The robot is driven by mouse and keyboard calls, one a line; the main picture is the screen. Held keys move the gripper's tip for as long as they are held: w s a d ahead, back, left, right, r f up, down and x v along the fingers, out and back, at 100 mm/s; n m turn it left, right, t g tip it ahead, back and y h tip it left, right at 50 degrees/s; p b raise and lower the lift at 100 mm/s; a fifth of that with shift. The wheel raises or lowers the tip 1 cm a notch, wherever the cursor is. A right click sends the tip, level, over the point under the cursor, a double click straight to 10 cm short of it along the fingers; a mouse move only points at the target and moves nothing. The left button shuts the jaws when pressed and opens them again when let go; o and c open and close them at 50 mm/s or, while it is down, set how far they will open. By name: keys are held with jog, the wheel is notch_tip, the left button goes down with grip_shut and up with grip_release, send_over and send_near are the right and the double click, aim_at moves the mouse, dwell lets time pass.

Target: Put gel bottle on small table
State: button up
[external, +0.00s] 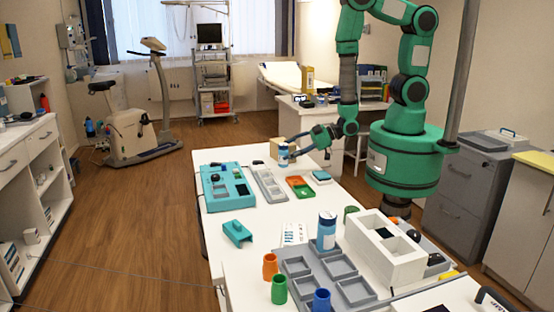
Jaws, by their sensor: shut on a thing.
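My gripper (292,149) reaches left from my green arm, low over the far end of the long white table (262,232). It is shut on a small white and blue bottle (283,155), which is upright and looks like the gel bottle. I cannot tell whether its base touches the table. A larger blue and white bottle (326,232) stands nearer the camera on the same table. I cannot tell which surface is the small table; a white desk (312,116) stands behind my arm.
A tan box (275,148) is right behind the held bottle. A teal tray (224,190), a grey tray (268,185), a white divided box (385,248) and several coloured cups crowd the table. An exercise bike (130,115) stands on open floor at left.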

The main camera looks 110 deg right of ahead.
dwell(0.3)
jog(key=shift+f+b, duration=0.4)
jog(key=shift+f, duration=1.4)
jog(key=shift+f, duration=0.2)
jog(key=o, duration=1.3)
jog(key=shift+o, duration=0.2)
jog(key=shift+r, duration=0.2)
jog(key=shift+p+v, duration=0.55)
jog(key=shift+v, duration=3.25)
jog(key=shift+w, duration=0.1)
